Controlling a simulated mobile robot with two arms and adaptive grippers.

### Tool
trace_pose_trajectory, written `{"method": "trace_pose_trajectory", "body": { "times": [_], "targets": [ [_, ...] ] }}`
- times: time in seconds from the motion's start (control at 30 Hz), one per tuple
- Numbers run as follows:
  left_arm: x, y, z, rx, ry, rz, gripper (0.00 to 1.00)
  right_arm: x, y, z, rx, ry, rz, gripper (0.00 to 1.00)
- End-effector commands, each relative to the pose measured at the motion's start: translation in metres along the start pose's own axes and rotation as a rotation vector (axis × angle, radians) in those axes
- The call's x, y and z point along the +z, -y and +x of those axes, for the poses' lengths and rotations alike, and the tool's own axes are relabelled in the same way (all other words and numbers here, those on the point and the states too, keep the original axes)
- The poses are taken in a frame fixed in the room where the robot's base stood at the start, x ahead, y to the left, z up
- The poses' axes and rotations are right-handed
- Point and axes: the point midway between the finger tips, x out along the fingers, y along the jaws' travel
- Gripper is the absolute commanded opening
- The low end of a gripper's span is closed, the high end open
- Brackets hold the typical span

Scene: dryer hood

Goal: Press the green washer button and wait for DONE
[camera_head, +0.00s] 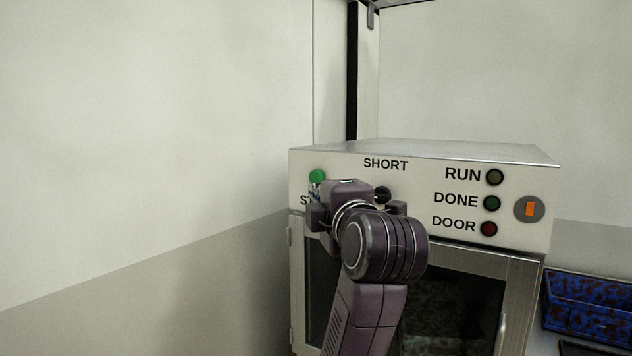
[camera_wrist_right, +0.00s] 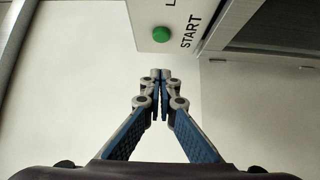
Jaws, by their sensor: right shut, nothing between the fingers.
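The green button (camera_head: 317,177) is at the left end of the washer's (camera_head: 420,150) pale front panel, above lettering mostly covered by my arm. In the right wrist view the green button (camera_wrist_right: 161,34) sits beside the word START. My right gripper (camera_wrist_right: 160,75) is shut and empty, its fingertips below the button in that picture, with a visible gap between them. In the head view my right wrist hides most of the fingers. The DONE lamp (camera_head: 491,203) is dark green and looks unlit. My left gripper is not in view.
The RUN lamp (camera_head: 495,177) and DOOR lamp (camera_head: 489,229) look dark. An orange switch (camera_head: 530,209) is at the panel's right. A dark knob (camera_head: 382,193) sits under SHORT, partly behind my wrist. A blue speckled container (camera_head: 588,305) stands at right. A wall borders the left.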

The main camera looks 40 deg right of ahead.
Motion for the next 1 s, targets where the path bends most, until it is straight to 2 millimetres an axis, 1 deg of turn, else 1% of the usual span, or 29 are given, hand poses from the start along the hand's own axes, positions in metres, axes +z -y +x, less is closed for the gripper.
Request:
{"method": "trace_pose_trajectory", "body": {
  "times": [0.17, 0.4, 0.47, 0.5, 0.6, 0.7, 0.83, 1.0],
  "targets": [
    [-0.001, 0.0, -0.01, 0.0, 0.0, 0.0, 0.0, -0.001, -0.001, 0.03, -0.006, -0.002, 0.001, 0.0],
    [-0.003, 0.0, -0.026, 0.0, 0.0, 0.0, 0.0, -0.001, -0.002, 0.082, -0.006, -0.002, 0.002, 0.0],
    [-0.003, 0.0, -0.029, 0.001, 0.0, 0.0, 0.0, -0.001, -0.002, 0.094, -0.006, -0.003, 0.001, 0.0],
    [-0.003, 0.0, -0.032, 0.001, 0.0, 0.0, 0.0, 0.003, -0.003, 0.099, -0.003, 0.0, 0.002, 0.0],
    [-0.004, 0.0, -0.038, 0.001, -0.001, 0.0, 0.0, 0.015, -0.003, 0.109, -0.002, 0.0, 0.003, 0.0],
    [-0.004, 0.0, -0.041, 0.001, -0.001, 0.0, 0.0, 0.022, -0.002, 0.116, -0.001, -0.001, 0.002, 0.0],
    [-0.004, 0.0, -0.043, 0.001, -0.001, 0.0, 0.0, 0.027, 0.0, 0.121, -0.001, -0.002, 0.0, 0.0],
    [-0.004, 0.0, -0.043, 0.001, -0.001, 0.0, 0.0, 0.028, 0.001, 0.122, 0.0, -0.002, 0.0, 0.0]
  ]
}}
